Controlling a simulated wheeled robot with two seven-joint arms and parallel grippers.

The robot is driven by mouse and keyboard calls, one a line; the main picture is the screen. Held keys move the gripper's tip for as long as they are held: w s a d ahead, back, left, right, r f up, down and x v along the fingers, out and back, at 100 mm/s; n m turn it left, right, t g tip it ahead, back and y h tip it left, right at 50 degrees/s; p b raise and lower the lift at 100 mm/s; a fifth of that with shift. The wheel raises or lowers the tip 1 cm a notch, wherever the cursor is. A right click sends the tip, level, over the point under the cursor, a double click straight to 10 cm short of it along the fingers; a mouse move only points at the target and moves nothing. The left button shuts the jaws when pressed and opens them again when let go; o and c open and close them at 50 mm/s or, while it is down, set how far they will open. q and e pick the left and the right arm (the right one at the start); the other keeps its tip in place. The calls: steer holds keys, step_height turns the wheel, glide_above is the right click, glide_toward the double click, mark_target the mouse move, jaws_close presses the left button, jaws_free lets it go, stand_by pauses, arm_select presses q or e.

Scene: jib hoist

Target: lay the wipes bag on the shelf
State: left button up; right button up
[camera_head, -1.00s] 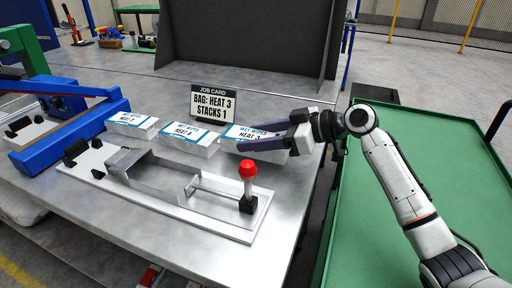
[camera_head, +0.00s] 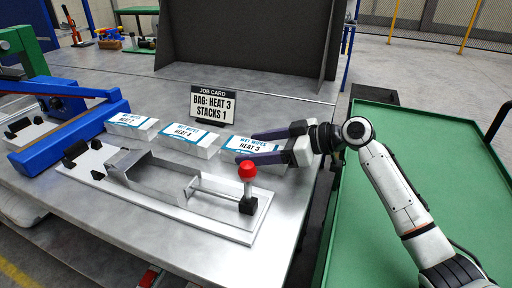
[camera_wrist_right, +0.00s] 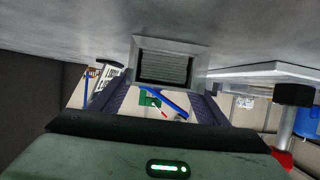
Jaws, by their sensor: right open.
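Three white wipes bags with blue-edged labels lie in a row on the metal bench: HEAT 2 (camera_head: 131,123), HEAT 4 (camera_head: 190,136) and HEAT 3 (camera_head: 246,145). My right gripper (camera_head: 250,148) is open at the right end of the HEAT 3 bag, its two dark fingers on the far and near sides. Whether they touch it is unclear. In the right wrist view, a pale, open-ended box shape with a dark ribbed inside (camera_wrist_right: 165,66) sits between the fingers, probably this bag's end. I cannot identify the shelf. My left gripper is not in view.
A job card (camera_head: 213,103) reads "BAG: HEAT 3, STACKS 1". In front is a metal fixture plate (camera_head: 190,212) with a red-knobbed lever (camera_head: 247,172), close to the gripper. A blue press (camera_head: 75,132) stands left. A green surface (camera_head: 415,180) lies right, a dark panel (camera_head: 250,40) behind.

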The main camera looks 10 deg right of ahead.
steer(key=p+v, duration=0.2)
steer(key=v, duration=1)
